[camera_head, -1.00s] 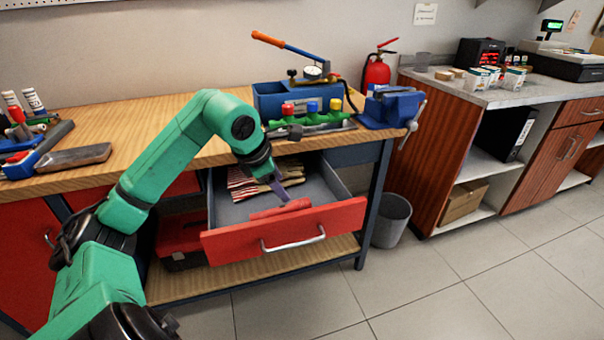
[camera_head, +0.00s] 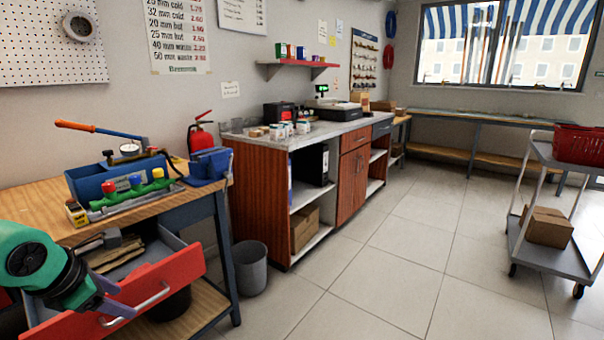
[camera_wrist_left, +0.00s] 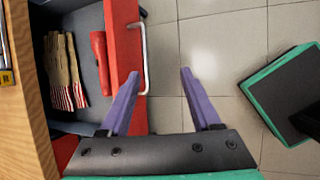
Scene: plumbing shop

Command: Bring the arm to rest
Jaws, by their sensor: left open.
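My left arm comes in at the lower left of the head view, bent low by the open drawer. Its gripper (camera_head: 113,296) is beside the red drawer front (camera_head: 160,282). The drawer holds a red object (camera_wrist_left: 99,62) and striped work gloves or cloth (camera_wrist_left: 65,70). My right gripper is not in view.
A counter (camera_head: 300,140) and a cart (camera_head: 545,255) stand further right. The floor between is clear.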

